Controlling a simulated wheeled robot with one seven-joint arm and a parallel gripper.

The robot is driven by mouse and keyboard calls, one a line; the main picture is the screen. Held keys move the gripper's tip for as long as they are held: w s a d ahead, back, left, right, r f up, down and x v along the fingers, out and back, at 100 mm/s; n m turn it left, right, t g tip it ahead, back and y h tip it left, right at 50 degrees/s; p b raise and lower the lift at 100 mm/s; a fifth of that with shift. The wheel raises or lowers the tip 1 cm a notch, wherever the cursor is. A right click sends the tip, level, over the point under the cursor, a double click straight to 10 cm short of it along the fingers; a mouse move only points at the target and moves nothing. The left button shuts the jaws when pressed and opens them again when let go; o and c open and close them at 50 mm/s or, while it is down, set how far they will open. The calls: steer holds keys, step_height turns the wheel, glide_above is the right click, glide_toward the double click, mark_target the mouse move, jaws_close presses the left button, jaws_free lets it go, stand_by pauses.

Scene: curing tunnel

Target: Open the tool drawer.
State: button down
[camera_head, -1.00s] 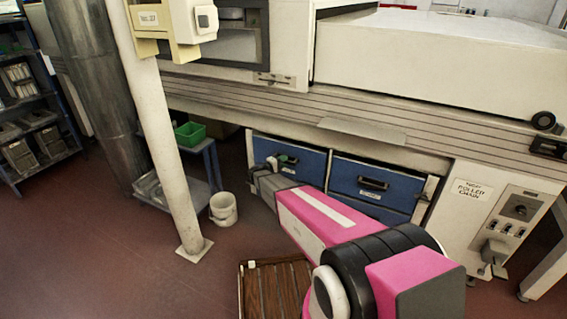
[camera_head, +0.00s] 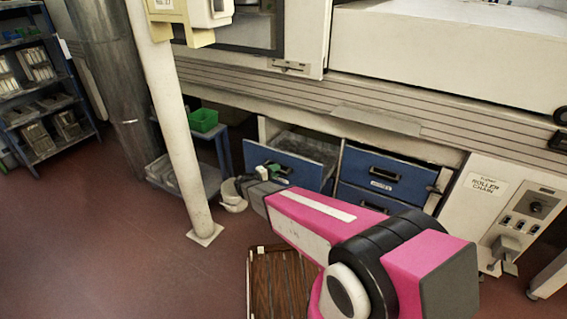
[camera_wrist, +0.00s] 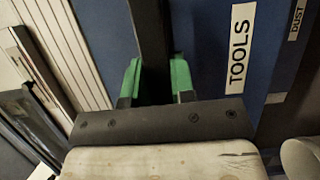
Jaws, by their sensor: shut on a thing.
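The tool drawer (camera_head: 308,172) is the upper left blue drawer under the machine in the head view. It stands partly pulled out, and its grey inside (camera_head: 300,146) shows from above. In the wrist view its blue front (camera_wrist: 212,62) bears a white TOOLS label (camera_wrist: 241,45). My gripper (camera_head: 268,172) is at the drawer's front, at the left. In the wrist view the green fingertips of my gripper (camera_wrist: 157,78) are shut on the dark drawer handle (camera_wrist: 154,35), one on each side of it. The handle is mostly hidden in the head view.
Closed blue drawers (camera_head: 385,178) are to the right. A white bucket (camera_head: 232,200) stands close left of my gripper, partly hidden. A white post (camera_head: 170,120) and a low blue table (camera_head: 205,165) are further left. A brown slatted pallet (camera_head: 283,285) lies on the floor in front.

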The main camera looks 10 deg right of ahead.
steer(key=s+a, duration=0.7)
steer(key=s, duration=0.3)
steer(key=shift+s+a, duration=0.3)
steer(key=shift+a, duration=0.05)
steer(key=c, duration=1)
jaws_free()
steer(key=shift+o, duration=0.2)
steer(key=v, duration=1)
steer(key=shift+a, duration=0.35)
steer(key=shift+s, duration=0.15)
